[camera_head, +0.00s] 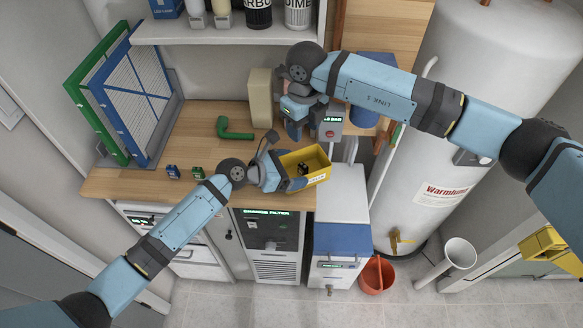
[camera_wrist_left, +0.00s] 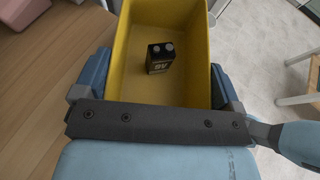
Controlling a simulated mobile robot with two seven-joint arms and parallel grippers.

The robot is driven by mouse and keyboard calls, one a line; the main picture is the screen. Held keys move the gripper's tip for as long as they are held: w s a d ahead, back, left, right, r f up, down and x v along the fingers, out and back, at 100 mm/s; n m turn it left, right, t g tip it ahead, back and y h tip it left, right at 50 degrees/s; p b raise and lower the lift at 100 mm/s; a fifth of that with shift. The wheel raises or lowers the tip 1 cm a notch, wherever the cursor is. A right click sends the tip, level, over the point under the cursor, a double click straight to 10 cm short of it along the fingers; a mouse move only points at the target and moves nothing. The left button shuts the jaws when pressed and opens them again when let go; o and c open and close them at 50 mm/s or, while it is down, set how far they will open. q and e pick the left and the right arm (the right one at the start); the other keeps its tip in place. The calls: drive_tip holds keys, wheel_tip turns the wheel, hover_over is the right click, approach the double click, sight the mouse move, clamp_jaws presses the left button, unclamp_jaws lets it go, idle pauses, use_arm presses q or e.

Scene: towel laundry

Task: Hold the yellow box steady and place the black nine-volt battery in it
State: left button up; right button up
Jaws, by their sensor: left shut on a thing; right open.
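The yellow box (camera_head: 318,160) sits at the front right edge of the wooden worktop. My left gripper (camera_head: 284,172) is shut on the box, with a finger along each side in the left wrist view (camera_wrist_left: 160,88). The black nine-volt battery (camera_head: 303,169) is inside the yellow box. It stands upright on the box floor in the left wrist view (camera_wrist_left: 160,59), terminals up, apart from my fingers. My right gripper (camera_head: 297,118) is open above the back right of the worktop, behind the box, and holds nothing that I can see.
A green elbow pipe (camera_head: 235,130) lies behind my left gripper. Two small dark blocks (camera_head: 173,172) (camera_head: 198,173) stand at the worktop's front left. Framed filters (camera_head: 128,100) stand at the left. A beige block (camera_head: 261,98) stands at the back. A shelf (camera_head: 215,32) overhangs the worktop.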

use_arm(q)
drive_tip(key=o, duration=0.7)
drive_tip(key=shift+c, duration=0.2)
drive_tip(key=shift+a, duration=0.1)
drive_tip(key=v, duration=1.2)
